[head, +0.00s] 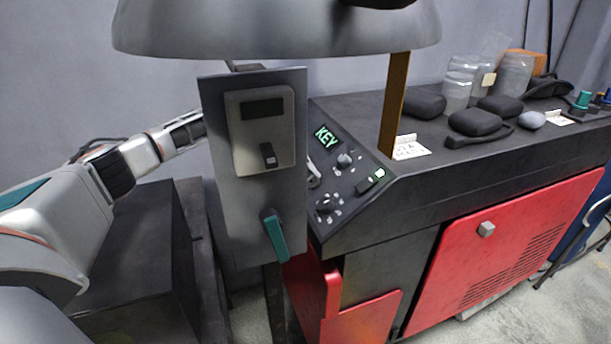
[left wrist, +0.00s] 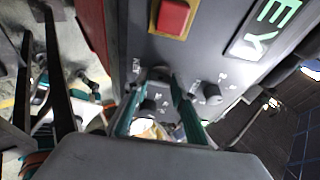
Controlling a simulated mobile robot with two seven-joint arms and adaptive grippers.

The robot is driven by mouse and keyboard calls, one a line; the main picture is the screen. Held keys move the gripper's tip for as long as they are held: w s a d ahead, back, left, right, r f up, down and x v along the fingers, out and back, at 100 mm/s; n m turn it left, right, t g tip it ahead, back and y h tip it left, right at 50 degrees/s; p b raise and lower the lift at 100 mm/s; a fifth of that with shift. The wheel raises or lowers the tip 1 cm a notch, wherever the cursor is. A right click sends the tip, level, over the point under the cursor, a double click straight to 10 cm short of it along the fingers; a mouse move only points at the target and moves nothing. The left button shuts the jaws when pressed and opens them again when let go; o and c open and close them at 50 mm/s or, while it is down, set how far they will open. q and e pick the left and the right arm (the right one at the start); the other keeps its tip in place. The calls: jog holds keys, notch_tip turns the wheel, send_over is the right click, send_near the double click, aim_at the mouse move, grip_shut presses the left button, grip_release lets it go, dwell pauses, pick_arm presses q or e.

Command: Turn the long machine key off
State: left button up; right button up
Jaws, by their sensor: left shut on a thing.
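The machine's sloped control panel (head: 357,200) carries a lit green KEY display (head: 327,137), which also shows in the left wrist view (left wrist: 272,28). In that view my left gripper (left wrist: 159,84) has its two teal fingers closing in on a small dark key (left wrist: 158,73) beside a printed KEY label. The gripper is shut on it; how far the key is turned cannot be told. In the head view my left arm reaches in behind a grey upright plate, which hides the key and most of the gripper (head: 313,172). My right gripper is not in view.
The grey upright plate (head: 235,215) bears a switch box and a teal lever (head: 275,236). A grey hood (head: 280,32) hangs above. Knobs (head: 344,160) sit near the display; a red button (left wrist: 173,16) lies above the key. Black cases and jars stand on the machine top.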

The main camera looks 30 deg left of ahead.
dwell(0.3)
pick_arm(q)
jog(key=o, duration=1.1)
jog(key=shift+a+r, duration=0.1)
jog(key=v, duration=1.1)
jog(key=shift+s+a+r, duration=0.1)
jog(key=shift+a+r, duration=0.15)
jog(key=shift+a, duration=0.05)
